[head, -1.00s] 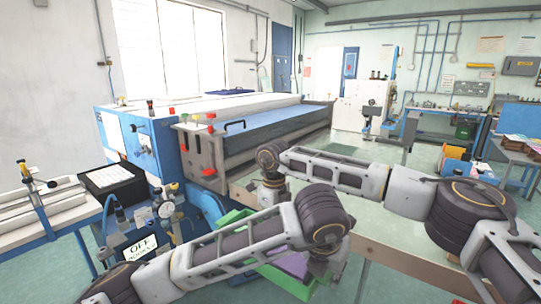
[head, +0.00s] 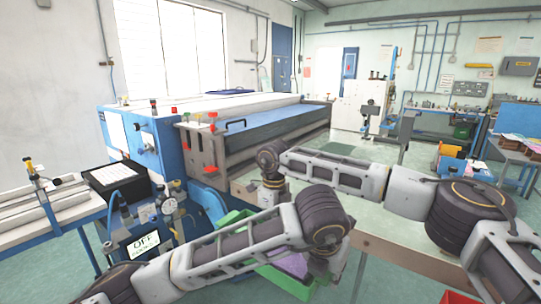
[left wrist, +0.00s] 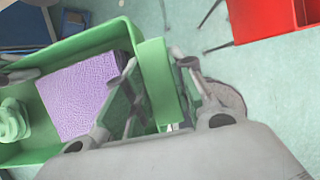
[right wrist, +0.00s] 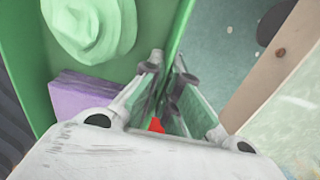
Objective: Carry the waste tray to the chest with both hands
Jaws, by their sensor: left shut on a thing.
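The waste tray (head: 238,219) is a green open tray, largely hidden behind my arms in the head view. It holds a purple block (left wrist: 78,92) and a rounded green lump (right wrist: 88,28). My left gripper (head: 318,272) is shut on one green end wall of the tray, with a finger on each side in the left wrist view (left wrist: 157,75). My right gripper (head: 271,192) is at the tray's far end. In the right wrist view its fingers (right wrist: 168,80) close on a thin green wall. No chest can be clearly identified; a red box (left wrist: 272,18) shows beyond the tray.
A large blue and grey machine (head: 200,150) stands behind the tray. A control stand with gauges (head: 165,208) and a bench (head: 60,205) are at the left. A pale table (head: 375,215) lies under my right arm. Green floor is open in places.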

